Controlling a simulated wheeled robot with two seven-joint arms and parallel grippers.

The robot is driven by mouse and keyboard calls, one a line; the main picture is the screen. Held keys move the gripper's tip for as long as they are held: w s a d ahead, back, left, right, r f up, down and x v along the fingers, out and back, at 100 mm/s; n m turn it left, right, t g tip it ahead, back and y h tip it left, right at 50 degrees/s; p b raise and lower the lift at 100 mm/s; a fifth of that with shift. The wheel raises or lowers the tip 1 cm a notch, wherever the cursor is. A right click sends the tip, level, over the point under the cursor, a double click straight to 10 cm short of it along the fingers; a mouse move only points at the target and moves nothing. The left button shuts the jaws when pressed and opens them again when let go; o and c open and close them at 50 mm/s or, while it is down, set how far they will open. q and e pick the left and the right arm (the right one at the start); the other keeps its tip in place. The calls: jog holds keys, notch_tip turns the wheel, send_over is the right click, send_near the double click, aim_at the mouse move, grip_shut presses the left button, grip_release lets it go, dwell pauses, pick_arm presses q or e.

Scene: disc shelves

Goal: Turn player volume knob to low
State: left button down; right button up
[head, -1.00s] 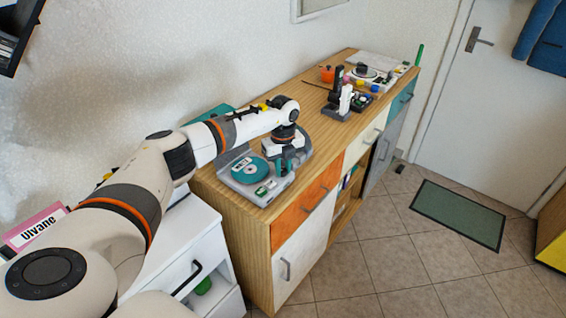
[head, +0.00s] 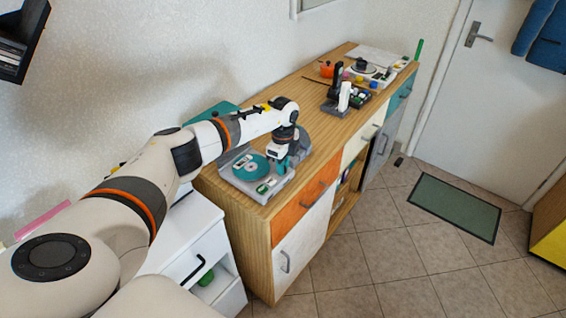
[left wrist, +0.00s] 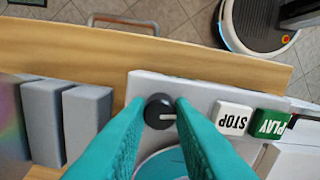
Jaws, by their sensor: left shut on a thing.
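The player (head: 262,190) is a grey box with a teal disc (head: 250,167) at the near end of the wooden sideboard. Its volume knob (left wrist: 158,112) is small, round and black, with a white pointer line towards the right in the left wrist view. My left gripper (left wrist: 159,105) has its two teal fingers on either side of the knob and is shut on it. In the head view my left gripper (head: 284,163) points down at the player's right part, and the knob is hidden there. My right gripper is not in view.
A white STOP button (left wrist: 233,117) and a green PLAY button (left wrist: 270,123) sit beside the knob. Grey blocks (left wrist: 62,120) stand left of the player in the left wrist view. A white drawer unit (head: 195,255) stands by the sideboard (head: 238,222). More items stand at its far end.

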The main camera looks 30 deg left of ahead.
pick_arm(q)
jog(key=shift+w+a+r, duration=0.1)
jog(key=shift+r, duration=0.05)
jog(key=c, duration=1.3)
grip_release()
jog(key=shift+o, duration=0.2)
notch_tip(320, 180, up, 12)
jog(key=b, duration=0.2)
jog(key=shift+b, duration=0.4)
